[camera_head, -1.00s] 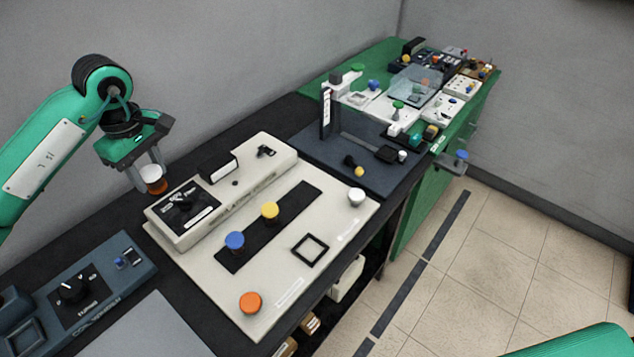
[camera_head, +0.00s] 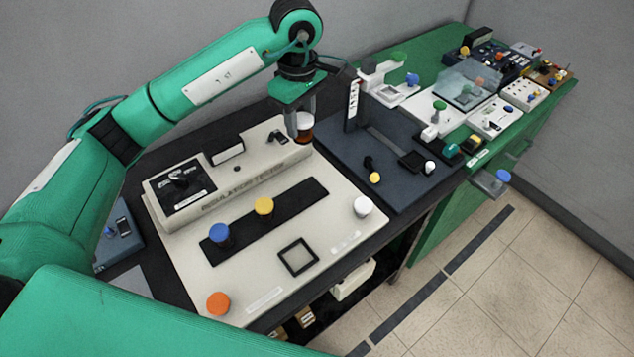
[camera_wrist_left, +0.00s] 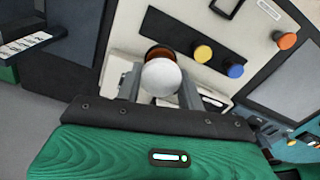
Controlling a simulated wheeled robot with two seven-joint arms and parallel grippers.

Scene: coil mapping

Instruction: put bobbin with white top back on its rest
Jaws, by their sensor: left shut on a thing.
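My left gripper (camera_head: 302,122) is shut on the bobbin with white top (camera_head: 305,120) and holds it upright above the rear right corner of the cream tester (camera_head: 340,233). The bobbin has a copper-brown body below the white cap. In the left wrist view the white cap (camera_wrist_left: 161,77) sits between the fingers (camera_wrist_left: 158,85), with a copper-brown edge beyond it. I cannot tell which spot is its rest. My right gripper is not in view.
The tester carries blue (camera_head: 220,234), yellow (camera_head: 264,206), orange (camera_head: 218,303) and white-topped (camera_head: 362,206) pieces and a black square frame (camera_head: 298,257). A dark blue-grey board (camera_head: 405,190) with an upright post (camera_head: 352,105) lies to the right. A green bench (camera_head: 440,70) with several devices stands beyond.

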